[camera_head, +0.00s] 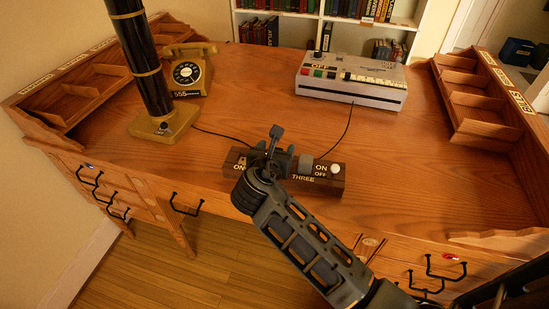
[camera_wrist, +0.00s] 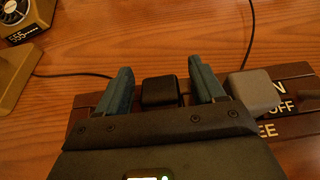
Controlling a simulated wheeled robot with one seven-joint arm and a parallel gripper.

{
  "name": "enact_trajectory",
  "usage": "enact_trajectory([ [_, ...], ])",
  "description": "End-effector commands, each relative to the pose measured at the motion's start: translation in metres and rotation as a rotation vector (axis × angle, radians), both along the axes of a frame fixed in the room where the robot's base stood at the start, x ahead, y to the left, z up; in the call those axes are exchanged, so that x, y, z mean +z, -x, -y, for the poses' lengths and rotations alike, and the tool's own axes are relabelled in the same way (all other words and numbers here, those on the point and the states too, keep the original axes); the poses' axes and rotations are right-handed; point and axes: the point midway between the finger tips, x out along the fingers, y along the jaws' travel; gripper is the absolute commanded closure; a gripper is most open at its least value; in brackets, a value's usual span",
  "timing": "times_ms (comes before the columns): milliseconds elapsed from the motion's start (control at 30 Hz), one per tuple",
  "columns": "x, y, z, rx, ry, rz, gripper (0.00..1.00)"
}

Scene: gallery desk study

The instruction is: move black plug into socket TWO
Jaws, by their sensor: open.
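The black plug (camera_wrist: 160,92) shows in the wrist view between the two fingers of my gripper (camera_wrist: 163,82), which are open with a gap on each side of it. It sits at the dark wooden socket block (camera_wrist: 290,71). In the head view my gripper (camera_head: 281,158) is over the middle of the block (camera_head: 327,184) and covers most of it, the plug included. A grey plug (camera_wrist: 256,92) is just right of the right finger, over the label THREE; it also shows in the head view (camera_head: 306,163). Label TWO is hidden, so I cannot tell which socket holds the black plug.
A white knob (camera_head: 335,168) is at the block's right end. A white machine with keys (camera_head: 350,91) stands at the back right, a yellow telephone (camera_head: 188,74) and a lamp base (camera_head: 165,120) at the back left. Thin cords cross the desk. The right desk surface (camera_head: 420,165) is clear.

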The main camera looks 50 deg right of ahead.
Motion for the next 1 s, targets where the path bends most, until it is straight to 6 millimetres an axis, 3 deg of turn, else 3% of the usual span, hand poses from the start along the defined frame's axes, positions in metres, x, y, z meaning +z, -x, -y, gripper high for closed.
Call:
enact_trajectory([
  [67, 0.0001, 0.0001, -0.0002, 0.0, 0.0, 0.0, 0.36],
  [667, 0.0003, 0.0001, -0.0004, 0.0, 0.0, 0.001, 0.93],
  [1000, 0.0064, -0.0001, -0.0005, 0.001, 0.0, 0.002, 0.95],
])
